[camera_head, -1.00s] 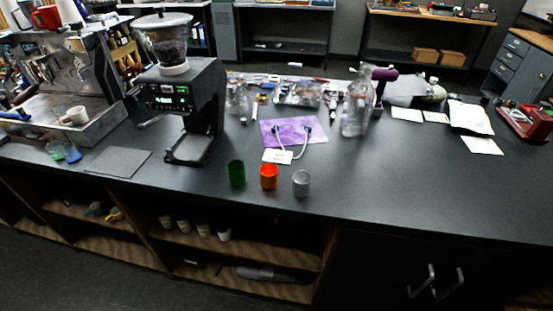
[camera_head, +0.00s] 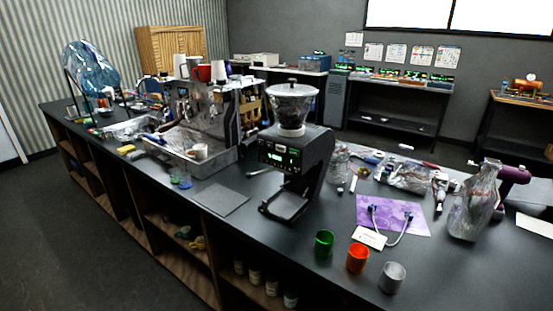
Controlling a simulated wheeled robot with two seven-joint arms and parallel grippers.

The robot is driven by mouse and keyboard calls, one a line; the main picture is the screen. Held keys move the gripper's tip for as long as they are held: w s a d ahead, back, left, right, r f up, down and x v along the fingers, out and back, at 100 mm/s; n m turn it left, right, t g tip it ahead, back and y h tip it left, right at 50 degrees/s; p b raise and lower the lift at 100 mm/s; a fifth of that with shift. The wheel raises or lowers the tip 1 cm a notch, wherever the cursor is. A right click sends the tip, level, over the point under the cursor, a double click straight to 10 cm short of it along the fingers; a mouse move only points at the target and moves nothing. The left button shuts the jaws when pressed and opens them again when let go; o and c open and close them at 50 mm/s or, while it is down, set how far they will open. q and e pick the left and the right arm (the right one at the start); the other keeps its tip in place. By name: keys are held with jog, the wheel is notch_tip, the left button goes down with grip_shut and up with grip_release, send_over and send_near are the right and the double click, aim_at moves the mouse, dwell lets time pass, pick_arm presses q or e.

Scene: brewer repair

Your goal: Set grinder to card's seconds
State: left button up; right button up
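The grinder (camera_head: 300,158) stands on the dark counter in the head view, a black body with a clear bean hopper (camera_head: 292,104) on top. Its front panel (camera_head: 279,154) has a lit green display and small buttons, too small to read. A small white card (camera_head: 369,237) lies at the lower edge of a purple mat (camera_head: 409,226), with a blue-ended cable (camera_head: 391,232) over the mat. The card's writing is too small to read. Neither of my grippers is in view.
Green (camera_head: 324,243), orange (camera_head: 357,258) and grey (camera_head: 392,277) cups stand near the counter's front edge. The espresso machine (camera_head: 208,128) is left of the grinder, with a flat grey mat (camera_head: 221,199) between.

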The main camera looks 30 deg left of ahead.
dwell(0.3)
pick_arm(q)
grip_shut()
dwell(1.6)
